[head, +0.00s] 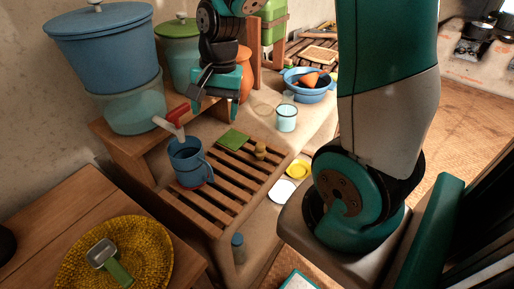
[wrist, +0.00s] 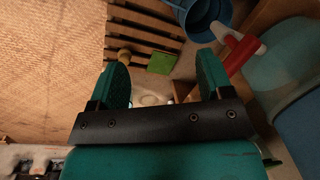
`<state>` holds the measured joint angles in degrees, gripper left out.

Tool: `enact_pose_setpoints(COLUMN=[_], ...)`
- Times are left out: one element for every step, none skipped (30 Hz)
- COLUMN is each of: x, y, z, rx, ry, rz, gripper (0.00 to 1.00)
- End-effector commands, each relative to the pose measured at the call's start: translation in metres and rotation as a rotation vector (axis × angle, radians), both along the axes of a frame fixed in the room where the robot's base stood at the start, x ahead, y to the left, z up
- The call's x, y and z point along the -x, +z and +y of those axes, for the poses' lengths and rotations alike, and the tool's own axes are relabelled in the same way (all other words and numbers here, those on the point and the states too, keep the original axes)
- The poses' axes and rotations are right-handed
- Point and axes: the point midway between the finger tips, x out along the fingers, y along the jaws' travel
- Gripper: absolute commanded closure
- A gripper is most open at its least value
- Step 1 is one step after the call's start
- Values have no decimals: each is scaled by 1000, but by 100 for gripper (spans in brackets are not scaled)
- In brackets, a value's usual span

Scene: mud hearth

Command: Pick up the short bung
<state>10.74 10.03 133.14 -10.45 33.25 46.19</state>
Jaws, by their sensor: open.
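A small tan stopper-like piece, likely the short bung (head: 261,149), stands on the slatted wooden rack (head: 216,205) beside a flat green square (head: 233,138). In the wrist view the tan piece (wrist: 124,55) shows at the upper left, partly behind the left finger, with the green square (wrist: 162,62) just right of it. My gripper (head: 199,104) is open and empty, raised above the ledge behind the rack, near the tap. In the wrist view its two fingers (wrist: 164,75) are spread apart with nothing between them.
A blue mug (head: 187,163) stands on the rack under the red-handled tap (head: 175,116) of a large blue-lidded dispenser (head: 108,60). A pale cup (head: 287,118), a white disc (head: 283,191) and a yellow dish (head: 298,170) lie right of the rack. A dark bottle-like piece (head: 238,247) stands in front.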

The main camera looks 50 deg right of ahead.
Motion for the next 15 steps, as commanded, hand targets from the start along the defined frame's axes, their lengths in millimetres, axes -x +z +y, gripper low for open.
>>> enact_pose_setpoints(x=[-7,-9,-10,-10,-9,-7,-6,-5,-4,-3,-3,-2,-2,-2,-2], y=[-16,-24,-35,-42,-48,-55,-60,-64,-69,-74,-78,-85,-90,-97,-106], z=[-40,-59,-83,-98,-112,-127,-136,-142,-149,-151,-153,-154,-154,-153,-153], rx=[17,29,43,54,62,72,78,84,89,92,93,95,94,94,95], ry=[-218,-334,-473,-566,-645,-734,-786,-828,-868,-888,-901,-907,-908,-907,-905], rz=[45,63,85,98,109,121,127,133,138,142,142,146,146,147,147], gripper=[27,27,27,27,27,27,27,27,27,27,27,27,27,27,27])
